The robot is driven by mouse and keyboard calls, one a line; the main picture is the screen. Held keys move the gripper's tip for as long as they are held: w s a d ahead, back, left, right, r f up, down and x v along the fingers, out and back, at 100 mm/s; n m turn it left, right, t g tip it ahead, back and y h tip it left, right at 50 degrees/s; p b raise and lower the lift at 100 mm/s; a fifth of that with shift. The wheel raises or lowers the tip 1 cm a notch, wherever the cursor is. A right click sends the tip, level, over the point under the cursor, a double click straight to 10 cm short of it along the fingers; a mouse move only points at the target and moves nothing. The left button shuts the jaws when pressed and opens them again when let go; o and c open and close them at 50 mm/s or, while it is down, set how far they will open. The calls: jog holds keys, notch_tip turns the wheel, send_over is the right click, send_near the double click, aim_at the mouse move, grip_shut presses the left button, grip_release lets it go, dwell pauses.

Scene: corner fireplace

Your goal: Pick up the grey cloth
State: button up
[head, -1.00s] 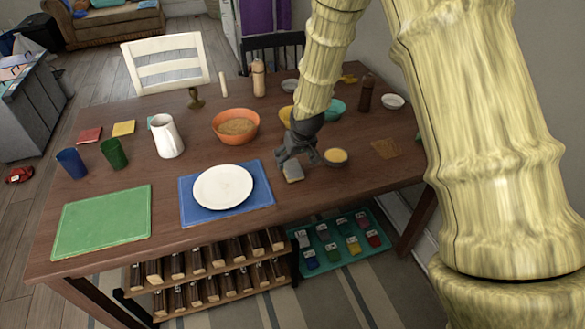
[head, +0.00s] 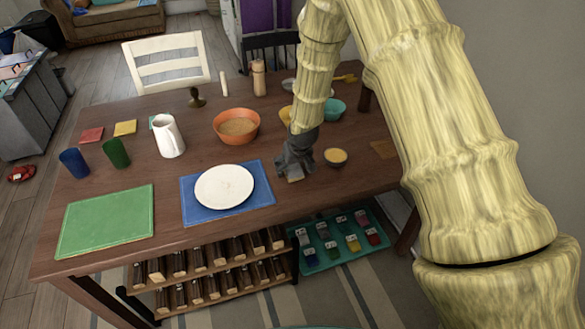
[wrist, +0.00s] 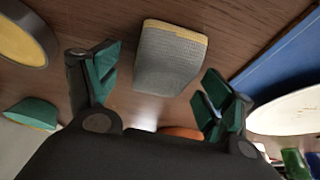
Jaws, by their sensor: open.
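The grey cloth (wrist: 170,58) lies on the wooden table in the wrist view, a small folded piece with a yellowish edge. In the head view only a small pale part of it (head: 295,179) shows under my gripper (head: 296,165). In the wrist view my gripper (wrist: 157,90) is open, with its two dark fingers and green pads spread apart. The cloth appears between and beyond the fingertips, with nothing held. Whether the fingers touch it cannot be told.
A small dark bowl with yellow contents (head: 336,157) stands close to the right of my gripper. A white plate (head: 224,187) on a blue mat (head: 262,196) lies to the left. An orange bowl (head: 236,126) and teal bowl (head: 334,109) stand behind.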

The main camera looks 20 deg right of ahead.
jog(key=c, duration=1.1)
jog(key=shift+r, duration=0.15)
jog(key=shift+r+b, duration=0.35)
jog(key=shift+r, duration=1.1)
jog(key=s+a+r+b, duration=0.1)
jog(key=s+a, duration=0.1)
jog(key=s, duration=0.5)
jog(key=s+a+b, duration=0.1)
jog(key=s+b, duration=0.1)
jog(key=s, duration=0.6)
jog(key=shift+s+a+r+b, duration=0.3)
jog(key=shift+a+r, duration=0.05)
jog(key=shift+r, duration=0.05)
